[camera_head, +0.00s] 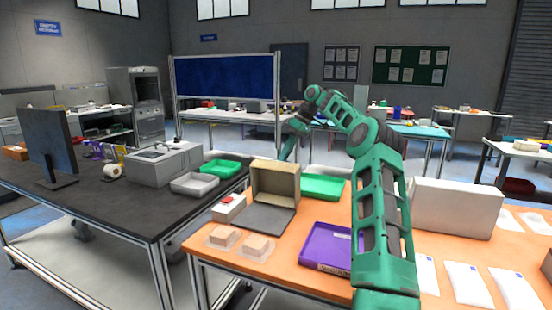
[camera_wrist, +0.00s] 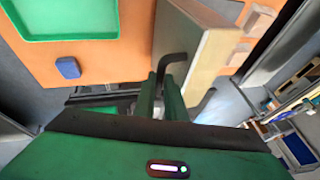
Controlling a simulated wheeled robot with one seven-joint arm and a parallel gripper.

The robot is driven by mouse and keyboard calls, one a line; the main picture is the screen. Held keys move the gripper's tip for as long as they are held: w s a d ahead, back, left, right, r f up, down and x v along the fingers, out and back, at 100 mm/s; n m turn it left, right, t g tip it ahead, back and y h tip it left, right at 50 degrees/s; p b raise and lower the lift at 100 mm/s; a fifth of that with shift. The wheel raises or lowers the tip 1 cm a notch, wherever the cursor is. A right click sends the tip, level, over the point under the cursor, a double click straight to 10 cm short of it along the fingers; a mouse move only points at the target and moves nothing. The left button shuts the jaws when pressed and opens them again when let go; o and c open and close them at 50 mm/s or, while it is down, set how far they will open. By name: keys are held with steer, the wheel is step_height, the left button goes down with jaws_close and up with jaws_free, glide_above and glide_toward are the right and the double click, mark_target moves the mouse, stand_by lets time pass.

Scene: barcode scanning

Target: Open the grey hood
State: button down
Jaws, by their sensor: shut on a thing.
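The hood (camera_head: 276,184) stands raised on the orange table, its beige hollow inside facing the front. A flat dark grey plate (camera_head: 266,217) lies before it. In the wrist view the hood (camera_wrist: 205,55) shows as a pale slab with a dark bent handle (camera_wrist: 174,60) on its near side. My gripper (camera_wrist: 163,88) has its two green fingers closed around the handle's lower end. In the head view my green arm reaches over the table, and its far end (camera_head: 287,148) comes down behind the hood. The fingertips are hidden there.
A white device with a red top (camera_head: 229,206) stands left of the hood. A green tray (camera_head: 323,187) is behind right, a purple tray (camera_head: 326,246) in front right. Two small boxes (camera_head: 223,236) lie front left. A large white box (camera_head: 456,208) stands right. A blue object (camera_wrist: 68,67) lies near the green tray.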

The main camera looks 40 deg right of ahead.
steer(key=shift+w+d+f+y, duration=0.2)
steer(key=shift+d+y, duration=0.1)
steer(key=shift+d, duration=0.15)
steer(key=shift+a, duration=0.1)
steer(key=c, duration=1.8)
jaws_free()
steer(key=shift+w, duration=0.1)
steer(key=shift+r, duration=0.15)
steer(key=r, duration=0.2)
steer(key=a+r, duration=0.1)
steer(key=r, duration=0.1)
steer(key=shift+w+a+r, duration=0.1)
steer(key=shift+a+r, duration=0.05)
steer(key=shift+r, duration=0.2)
steer(key=s+a+r, duration=0.1)
steer(key=a+r, duration=0.5)
steer(key=a, duration=0.4)
steer(key=shift+s+a, duration=0.2)
